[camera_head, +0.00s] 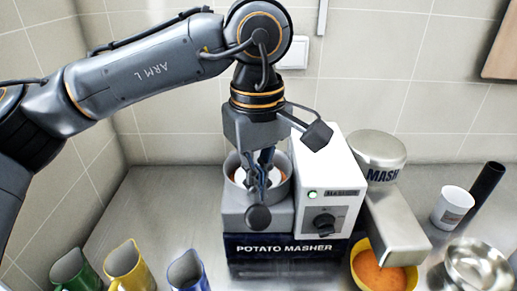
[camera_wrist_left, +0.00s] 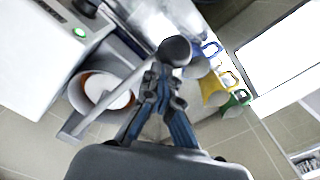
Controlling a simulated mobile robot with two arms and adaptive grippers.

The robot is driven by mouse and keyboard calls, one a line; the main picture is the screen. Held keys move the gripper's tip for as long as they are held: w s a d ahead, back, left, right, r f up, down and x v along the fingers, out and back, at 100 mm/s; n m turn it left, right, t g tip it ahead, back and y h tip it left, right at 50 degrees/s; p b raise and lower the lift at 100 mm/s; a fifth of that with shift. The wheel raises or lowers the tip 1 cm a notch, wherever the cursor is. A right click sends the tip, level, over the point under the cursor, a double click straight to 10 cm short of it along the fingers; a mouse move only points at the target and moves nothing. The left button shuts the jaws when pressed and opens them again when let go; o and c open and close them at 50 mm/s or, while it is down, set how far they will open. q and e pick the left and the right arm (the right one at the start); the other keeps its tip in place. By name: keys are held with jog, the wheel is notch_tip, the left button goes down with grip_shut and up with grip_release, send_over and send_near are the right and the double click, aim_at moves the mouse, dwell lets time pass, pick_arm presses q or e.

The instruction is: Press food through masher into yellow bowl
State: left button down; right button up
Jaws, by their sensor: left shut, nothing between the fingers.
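The potato masher (camera_head: 285,248) stands on the counter, a white and grey machine with a front dial and a lit green lamp. Its round metal hopper (camera_head: 238,180) is at the left; it also shows in the wrist view (camera_wrist_left: 77,92) with orange-brown inside. My left gripper (camera_head: 262,188) points down in front of the hopper, shut and empty. A dark round knob (camera_head: 258,218) is just below its fingertips; in the wrist view the knob (camera_wrist_left: 174,50) overlaps the tips, and contact is unclear. The yellow bowl (camera_head: 357,262) holds orange food (camera_head: 385,274) under the metal spout (camera_head: 396,238).
A metal cylinder marked MASH (camera_head: 378,150) stands right of the machine. A white cup (camera_head: 452,207), a black cylinder (camera_head: 487,182) and a steel bowl (camera_head: 455,262) are farther right. Green (camera_head: 72,272), yellow (camera_head: 126,265) and blue (camera_head: 187,272) jugs stand at front left. Counter behind the jugs is clear.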

pick_arm(q)
jog(key=shift+f, duration=0.2)
notch_tip(320, 180, up, 16)
jog(key=p, duration=1.1)
jog(key=shift+p, duration=0.35)
dwell(0.3)
dwell(0.6)
